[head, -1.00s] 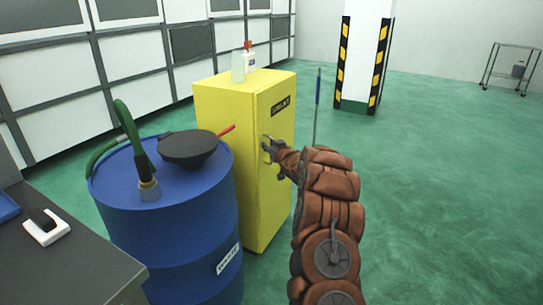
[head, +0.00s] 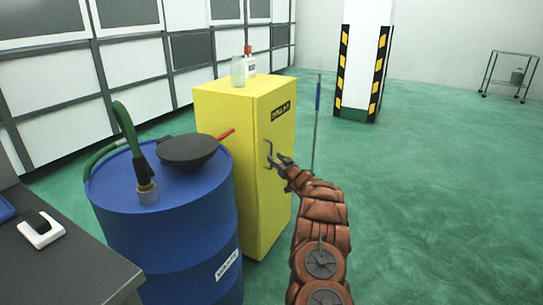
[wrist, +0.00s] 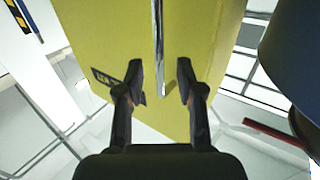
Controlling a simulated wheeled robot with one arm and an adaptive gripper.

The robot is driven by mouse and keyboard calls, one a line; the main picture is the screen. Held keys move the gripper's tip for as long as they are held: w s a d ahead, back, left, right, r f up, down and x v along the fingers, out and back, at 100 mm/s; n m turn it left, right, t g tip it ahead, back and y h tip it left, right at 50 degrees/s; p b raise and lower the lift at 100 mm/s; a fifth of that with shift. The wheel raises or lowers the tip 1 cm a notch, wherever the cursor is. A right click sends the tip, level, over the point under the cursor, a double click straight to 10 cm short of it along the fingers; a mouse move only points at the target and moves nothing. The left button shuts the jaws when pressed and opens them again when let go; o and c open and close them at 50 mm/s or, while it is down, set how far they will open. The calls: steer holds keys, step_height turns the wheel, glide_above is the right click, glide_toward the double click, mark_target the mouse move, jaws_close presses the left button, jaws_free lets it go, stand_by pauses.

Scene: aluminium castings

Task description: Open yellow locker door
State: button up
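The yellow locker (head: 222,115) stands upright behind the blue drum, its door face turned right with a dark label (head: 281,110) near the top. The door looks shut. A thin metal bar handle (head: 268,152) is on the door, and it also shows in the wrist view (wrist: 158,45). My gripper (head: 279,160) is at the door, just right of the handle. In the wrist view my gripper (wrist: 160,82) is open, with the handle's end lined up between the two fingers and a gap on each side. Whether the fingertips reach around the bar I cannot tell.
A blue drum (head: 170,235) with a black funnel (head: 188,150) and green hose (head: 128,125) stands close to the locker. Bottles (head: 249,66) stand on the locker top. A grey table (head: 85,260) is at lower left. Floor to the right is open.

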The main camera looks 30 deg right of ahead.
mark_target(271, 167)
steer(key=shift+w+d, duration=0.1)
steer(key=shift+w, duration=2.05)
steer(key=shift+c, duration=0.3)
jaws_close()
